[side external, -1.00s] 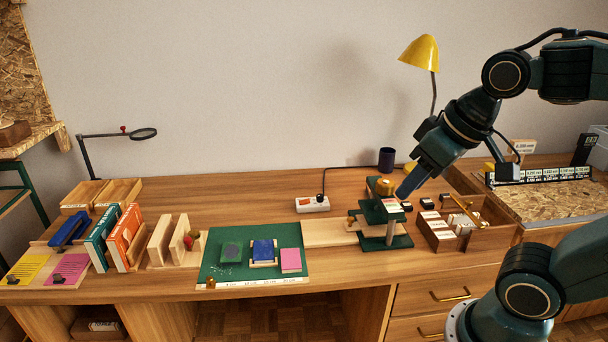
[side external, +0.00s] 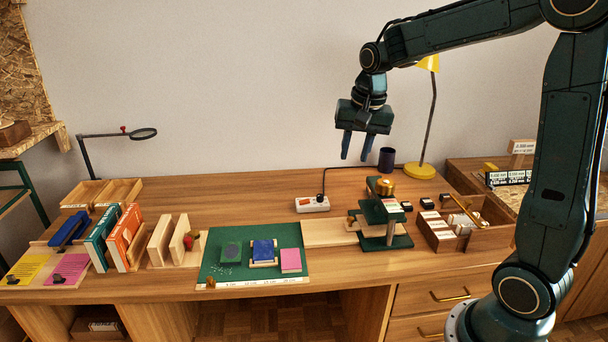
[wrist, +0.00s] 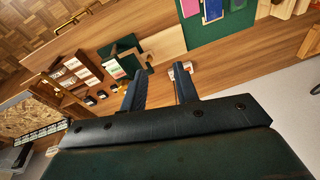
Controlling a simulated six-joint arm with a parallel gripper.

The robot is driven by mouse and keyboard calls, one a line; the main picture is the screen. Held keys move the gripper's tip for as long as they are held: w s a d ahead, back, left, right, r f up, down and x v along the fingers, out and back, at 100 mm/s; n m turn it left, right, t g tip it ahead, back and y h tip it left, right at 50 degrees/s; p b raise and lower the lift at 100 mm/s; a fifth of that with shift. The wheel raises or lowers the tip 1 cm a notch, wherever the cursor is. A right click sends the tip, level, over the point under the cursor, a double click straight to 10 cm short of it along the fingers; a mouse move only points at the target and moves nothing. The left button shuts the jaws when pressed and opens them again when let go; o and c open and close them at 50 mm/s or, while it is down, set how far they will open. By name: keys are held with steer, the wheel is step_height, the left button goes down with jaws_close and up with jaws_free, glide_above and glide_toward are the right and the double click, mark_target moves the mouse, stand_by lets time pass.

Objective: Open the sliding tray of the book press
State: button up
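The book press (side external: 398,241) is a dark green frame with a brass knob (side external: 385,186) on top. It stands right of the desk's middle and also shows in the wrist view (wrist: 122,46). A pale wooden board (side external: 327,233), apparently the sliding tray, lies flat to its left; it shows in the wrist view too (wrist: 165,45). A small wooden piece is at the press's left side. I cannot tell how far the tray reaches inside. My gripper (side external: 357,157) is open and empty, pointing down, well above and behind the press; its fingers are apart in the wrist view (wrist: 158,84).
A green cutting mat (side external: 218,268) with small books lies left of the board. A white power strip (side external: 312,204) and a dark cup (side external: 387,159) are behind. A divided wooden box (side external: 480,239) and a yellow lamp (side external: 419,170) stand to the right.

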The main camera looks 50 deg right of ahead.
steer(key=w+d+f+m+g, duration=0.1)
steer(key=w+d+f+m, duration=0.35)
steer(key=d+f, duration=0.3)
steer(key=m+g, duration=0.1)
steer(key=m, duration=0.2)
glide_above(351, 218)
step_height(351, 218, down, 8)
steer(key=shift+r+y, duration=0.25)
steer(key=shift+y, duration=0.15)
steer(key=shift+f, duration=0.1)
step_height(351, 218, down, 14)
steer(key=shift+r, duration=0.2)
jaws_close()
